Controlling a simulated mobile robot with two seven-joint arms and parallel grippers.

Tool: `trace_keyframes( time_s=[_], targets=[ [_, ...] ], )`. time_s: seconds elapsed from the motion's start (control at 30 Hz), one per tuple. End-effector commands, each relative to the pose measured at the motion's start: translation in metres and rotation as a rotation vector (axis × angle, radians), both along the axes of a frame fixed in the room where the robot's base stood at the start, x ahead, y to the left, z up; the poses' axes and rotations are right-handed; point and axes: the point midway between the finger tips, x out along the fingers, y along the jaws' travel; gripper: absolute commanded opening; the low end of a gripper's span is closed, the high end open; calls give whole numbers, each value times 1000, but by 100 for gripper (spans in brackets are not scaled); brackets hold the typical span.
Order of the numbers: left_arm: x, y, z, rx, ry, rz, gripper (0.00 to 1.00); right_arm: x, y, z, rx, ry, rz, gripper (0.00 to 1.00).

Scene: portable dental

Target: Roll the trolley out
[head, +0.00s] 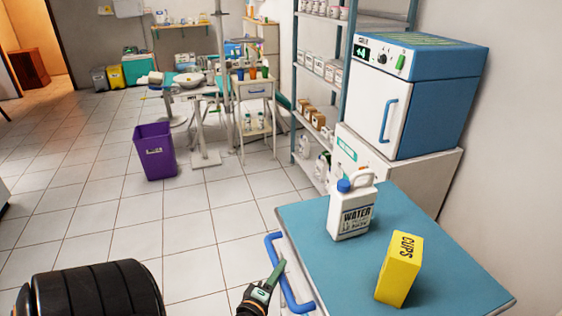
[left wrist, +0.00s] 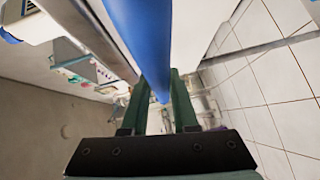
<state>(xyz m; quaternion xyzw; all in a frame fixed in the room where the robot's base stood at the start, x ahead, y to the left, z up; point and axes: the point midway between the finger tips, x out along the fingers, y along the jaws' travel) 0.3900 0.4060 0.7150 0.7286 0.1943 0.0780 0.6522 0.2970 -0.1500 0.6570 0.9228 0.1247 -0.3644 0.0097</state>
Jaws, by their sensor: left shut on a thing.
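The trolley (head: 300,222) stands at the lower right of the head view, with a teal top and a blue handle (head: 272,245) on its left side. A white water jug (head: 350,215) with a blue cap and a yellow cups box (head: 399,270) stand upright on it. My left gripper (head: 277,271) is at the handle and shut on it. In the left wrist view the blue handle (left wrist: 135,35) passes between the green fingers of my left gripper (left wrist: 160,82). The trolley's wheels are hidden. My right gripper is out of view.
A white cabinet carrying a blue-and-white autoclave (head: 410,100) and a shelf rack (head: 343,75) stand close behind the trolley. A purple bin (head: 155,150) stands on the tiles. A white cart (head: 255,92) is farther back. Tiled floor (head: 190,230) left of the trolley is clear.

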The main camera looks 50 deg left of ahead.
Motion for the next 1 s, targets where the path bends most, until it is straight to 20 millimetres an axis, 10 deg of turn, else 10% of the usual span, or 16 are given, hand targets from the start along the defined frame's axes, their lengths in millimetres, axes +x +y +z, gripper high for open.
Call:
trace_keyframes(
  time_s=[0.17,0.2,0.43,1.0],
  targets=[
    [-5,2,-4,1,10,6,0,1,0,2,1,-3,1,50],
    [-5,2,-4,1,10,7,32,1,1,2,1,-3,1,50],
    [-3,1,-2,0,6,4,57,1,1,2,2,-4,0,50],
    [-41,-15,4,-1,8,3,57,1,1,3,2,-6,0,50]
  ],
)
